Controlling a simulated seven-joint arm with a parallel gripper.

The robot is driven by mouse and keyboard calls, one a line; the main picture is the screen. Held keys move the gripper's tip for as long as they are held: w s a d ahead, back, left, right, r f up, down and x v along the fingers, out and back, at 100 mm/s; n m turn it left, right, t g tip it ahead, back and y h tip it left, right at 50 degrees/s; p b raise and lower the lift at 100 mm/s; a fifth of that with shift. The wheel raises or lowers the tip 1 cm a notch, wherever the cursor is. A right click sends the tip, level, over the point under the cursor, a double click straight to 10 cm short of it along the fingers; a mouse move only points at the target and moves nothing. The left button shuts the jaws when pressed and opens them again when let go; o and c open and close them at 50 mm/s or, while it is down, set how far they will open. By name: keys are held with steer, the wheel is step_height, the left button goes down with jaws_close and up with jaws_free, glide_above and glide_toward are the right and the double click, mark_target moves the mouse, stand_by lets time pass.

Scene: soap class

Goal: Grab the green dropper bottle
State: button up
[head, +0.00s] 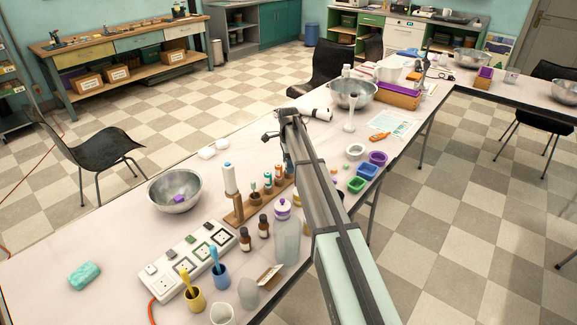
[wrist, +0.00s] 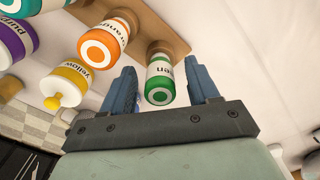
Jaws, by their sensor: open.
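The green dropper bottle (wrist: 160,77) shows in the wrist view, with a white label reading "green" and a green ring on its end. It stands against a wooden rack and appears between the two blue fingers of my gripper (wrist: 160,72). The fingers are apart, one on each side in the picture, with visible gaps to the bottle. I cannot tell how deep it is between them. In the head view my gripper (head: 288,162) is at the far end of the wooden rack (head: 240,212), and my arm hides the green bottle.
In the wrist view an orange bottle (wrist: 103,42) is close left of the green one, with a yellow bottle (wrist: 66,84) further left.

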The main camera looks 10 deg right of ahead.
steer(key=shift+f, duration=0.3)
steer(key=c, duration=1.1)
